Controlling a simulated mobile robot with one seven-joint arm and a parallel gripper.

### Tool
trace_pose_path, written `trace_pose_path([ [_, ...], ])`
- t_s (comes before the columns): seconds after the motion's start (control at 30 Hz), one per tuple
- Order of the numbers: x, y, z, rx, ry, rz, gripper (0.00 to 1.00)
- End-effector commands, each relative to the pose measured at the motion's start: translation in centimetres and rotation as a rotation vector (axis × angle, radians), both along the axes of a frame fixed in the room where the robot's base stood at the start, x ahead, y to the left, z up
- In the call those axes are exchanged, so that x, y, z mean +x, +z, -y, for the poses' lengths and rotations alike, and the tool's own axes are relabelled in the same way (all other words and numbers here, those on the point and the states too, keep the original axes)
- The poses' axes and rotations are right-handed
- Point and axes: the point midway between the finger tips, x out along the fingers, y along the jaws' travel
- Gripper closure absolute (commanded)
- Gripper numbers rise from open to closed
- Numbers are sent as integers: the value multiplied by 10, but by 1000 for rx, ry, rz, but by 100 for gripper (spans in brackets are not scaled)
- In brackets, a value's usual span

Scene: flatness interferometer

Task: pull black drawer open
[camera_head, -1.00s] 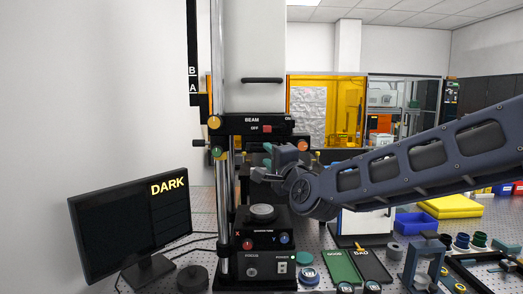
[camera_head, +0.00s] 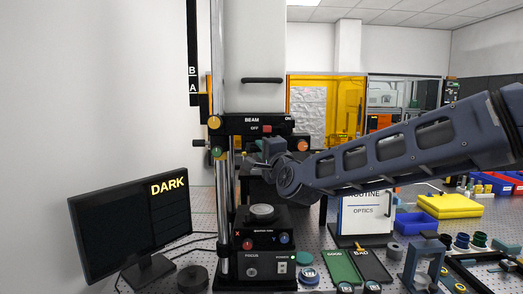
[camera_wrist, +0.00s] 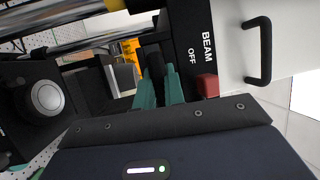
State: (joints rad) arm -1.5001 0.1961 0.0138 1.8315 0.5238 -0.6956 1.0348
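The instrument's dark body stands at centre left in the head view. I cannot clearly pick out the black drawer; a dark block (camera_wrist: 156,64) just ahead of my fingertips in the wrist view may be part of it. My gripper (camera_head: 262,152) is at the instrument, below the BEAM panel (camera_head: 245,124) and above the round stage (camera_head: 262,211). In the wrist view its two teal fingers (camera_wrist: 160,84) are a narrow gap apart, with dark surface showing between them. Whether they touch the dark block is unclear.
The BEAM panel's red switch (camera_wrist: 207,85) and the white housing's black handle (camera_wrist: 260,50) are close on the right in the wrist view. A monitor (camera_head: 130,225) reading DARK stands left. GOOD and BAD trays (camera_head: 341,265) lie in front, a blue bin (camera_head: 416,223) to the right.

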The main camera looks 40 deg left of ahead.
Motion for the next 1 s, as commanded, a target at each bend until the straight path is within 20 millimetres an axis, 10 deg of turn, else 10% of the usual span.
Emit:
trace_pose_path([
  [0.37,-8,-1,8,-1,2,0,100],
  [1.0,-95,-1,96,-1,1,0,100],
])
